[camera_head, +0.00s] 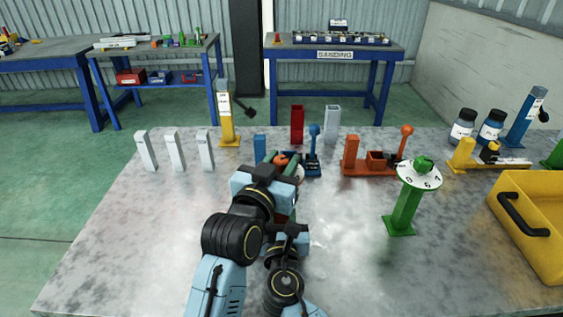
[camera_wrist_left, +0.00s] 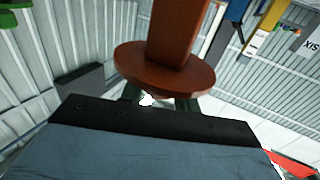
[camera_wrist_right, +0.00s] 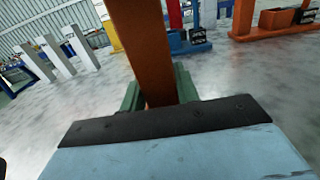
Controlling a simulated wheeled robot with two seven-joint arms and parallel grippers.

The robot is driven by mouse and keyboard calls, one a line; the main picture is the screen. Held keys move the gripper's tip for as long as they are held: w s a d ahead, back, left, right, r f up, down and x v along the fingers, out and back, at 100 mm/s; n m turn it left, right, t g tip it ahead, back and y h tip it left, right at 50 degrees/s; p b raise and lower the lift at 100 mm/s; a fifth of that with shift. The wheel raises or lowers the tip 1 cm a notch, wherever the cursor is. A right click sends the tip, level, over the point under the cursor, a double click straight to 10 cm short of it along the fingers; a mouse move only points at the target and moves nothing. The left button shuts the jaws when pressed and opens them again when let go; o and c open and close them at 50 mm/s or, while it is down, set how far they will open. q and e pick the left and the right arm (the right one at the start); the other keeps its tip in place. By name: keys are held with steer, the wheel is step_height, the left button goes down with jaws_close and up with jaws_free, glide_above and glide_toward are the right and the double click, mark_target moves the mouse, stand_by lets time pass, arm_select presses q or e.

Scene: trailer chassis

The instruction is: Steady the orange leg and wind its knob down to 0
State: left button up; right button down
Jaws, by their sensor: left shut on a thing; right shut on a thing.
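The orange leg (camera_wrist_right: 145,50) shows as a tilted orange post in the right wrist view. My right gripper (camera_wrist_right: 158,97) is shut on this post, its green fingers on both sides. The leg's orange knob (camera_head: 281,160) shows in the head view between the fingers of my left gripper (camera_head: 283,157). A sliver of white dial (camera_head: 300,173) shows beside the knob. Its number and most of the leg are hidden by my arms.
A green leg (camera_head: 405,210) with a white dial stands to the right. A yellow bin (camera_head: 535,225) is at the right edge. White posts (camera_head: 173,150), a blue fixture (camera_head: 313,165) and an orange fixture (camera_head: 372,168) stand behind. The table's left front is clear.

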arm_select(q)
steer(key=shift+r, duration=0.15)
steer(key=o, duration=0.9)
steer(key=shift+o, duration=0.2)
steer(key=shift+s, duration=0.1)
steer(key=v, duration=1.2)
